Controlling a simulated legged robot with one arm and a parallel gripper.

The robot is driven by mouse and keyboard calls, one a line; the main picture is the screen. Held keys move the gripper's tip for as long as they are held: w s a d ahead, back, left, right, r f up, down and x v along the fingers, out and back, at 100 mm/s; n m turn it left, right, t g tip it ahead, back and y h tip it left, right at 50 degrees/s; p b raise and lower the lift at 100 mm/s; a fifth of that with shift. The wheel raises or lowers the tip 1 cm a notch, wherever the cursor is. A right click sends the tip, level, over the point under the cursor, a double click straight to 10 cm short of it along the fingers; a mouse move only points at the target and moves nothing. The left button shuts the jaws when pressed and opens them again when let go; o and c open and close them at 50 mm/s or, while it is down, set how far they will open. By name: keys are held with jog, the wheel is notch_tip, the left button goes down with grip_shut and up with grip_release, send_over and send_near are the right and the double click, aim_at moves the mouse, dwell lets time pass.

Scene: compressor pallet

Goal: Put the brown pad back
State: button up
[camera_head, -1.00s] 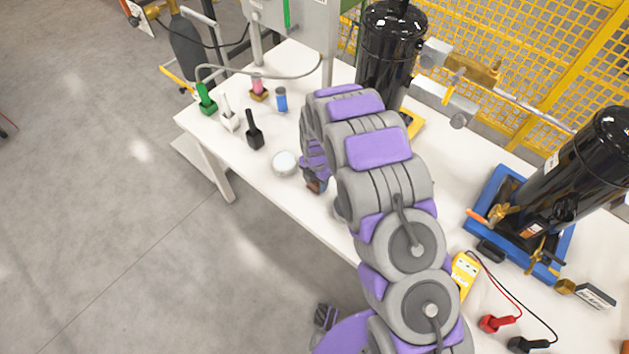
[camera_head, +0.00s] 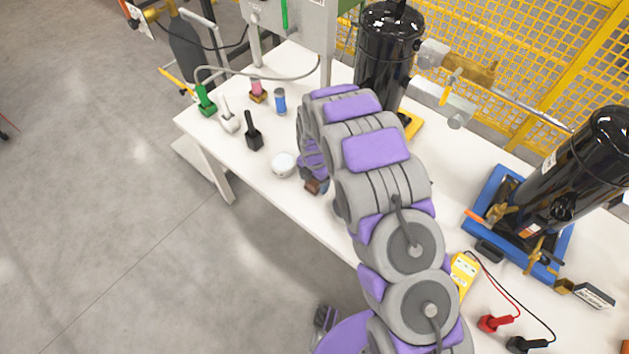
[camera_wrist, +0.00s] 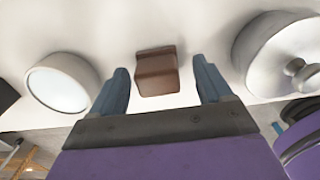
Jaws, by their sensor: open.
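The brown pad (camera_wrist: 157,72) is a small brown block on the white table top in the wrist view. It lies between the two blue-grey fingers of my gripper (camera_wrist: 161,84), with a gap on each side. My gripper is open and holds nothing. In the head view my arm covers most of my gripper (camera_head: 317,177), and a small bit of the brown pad (camera_head: 312,186) shows beside it, near the table's front edge.
A round white-topped container (camera_head: 284,164) stands left of my gripper; it also shows in the wrist view (camera_wrist: 60,82). A grey round lidded thing (camera_wrist: 285,55) is close on the right. Black (camera_head: 253,133), white (camera_head: 229,118) and green (camera_head: 206,102) tools stand further left.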

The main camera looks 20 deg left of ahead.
notch_tip(320, 180, up, 11)
jog(key=p, duration=0.2)
jog(key=shift+a+r, duration=0.15)
jog(key=shift+a, duration=0.1)
jog(key=s+d+r+m, duration=0.5)
jog(key=d+r+m, duration=0.2)
jog(key=d+r, duration=0.25)
jog(key=s+d+r+m, duration=0.5)
jog(key=d+r+m, duration=0.2)
jog(key=d+r, duration=0.25)
jog(key=s+d+r+m, duration=0.2)
jog(key=s+d+m, duration=0.2)
jog(key=s, duration=0.4)
jog(key=s+d+r+m+g, duration=0.1)
jog(key=s+d+m, duration=0.3)
jog(key=s+m, duration=0.3)
jog(key=s+d+r+m, duration=0.2)
jog(key=s+d+m, duration=0.1)
jog(key=s+m, duration=0.3)
jog(key=s, duration=0.2)
jog(key=shift+s+d+r+g, duration=0.3)
jog(key=shift+d+r+g, duration=0.05)
jog(key=shift+d+g, duration=0.05)
